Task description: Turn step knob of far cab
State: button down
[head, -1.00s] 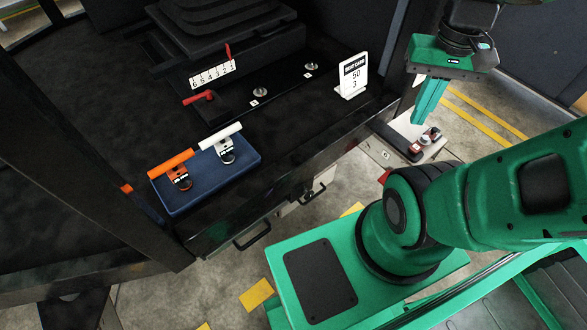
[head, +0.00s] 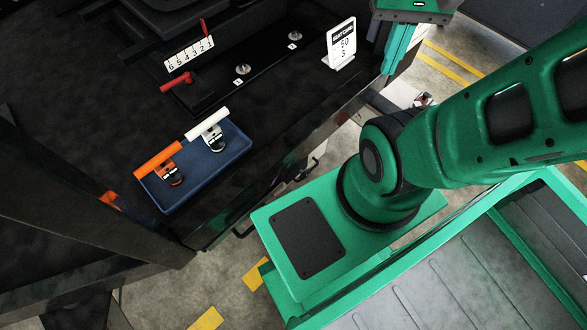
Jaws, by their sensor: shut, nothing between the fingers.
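The step knob, a red handle (head: 178,82) on a black block (head: 194,96), sits on the dark cab desk at upper left in the head view. Behind it stands a white scale (head: 189,53) numbered 6 to 1 from left to right. A red pointer (head: 207,33) rises by the end marked 1. My gripper (head: 390,66) is shut and empty, its green fingers pointing down at upper right. It is to the right of the desk's white card, well apart from the knob. Its fingertips are close to the desk's right end in the picture; their height is hard to tell.
A white card (head: 342,45) reading 50 and 3 stands upright between gripper and knob. Two silver knobs (head: 242,69) (head: 295,36) sit on the desk. A blue tray (head: 201,173) nearer holds an orange-handled piece (head: 158,160) and a white-handled piece (head: 207,124). A dark post (head: 80,200) stands left.

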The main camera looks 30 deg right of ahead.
aim_at(305, 174)
jog(key=z, duration=0.1)
jog(key=k, duration=1.55)
jog(key=z, duration=0.55)
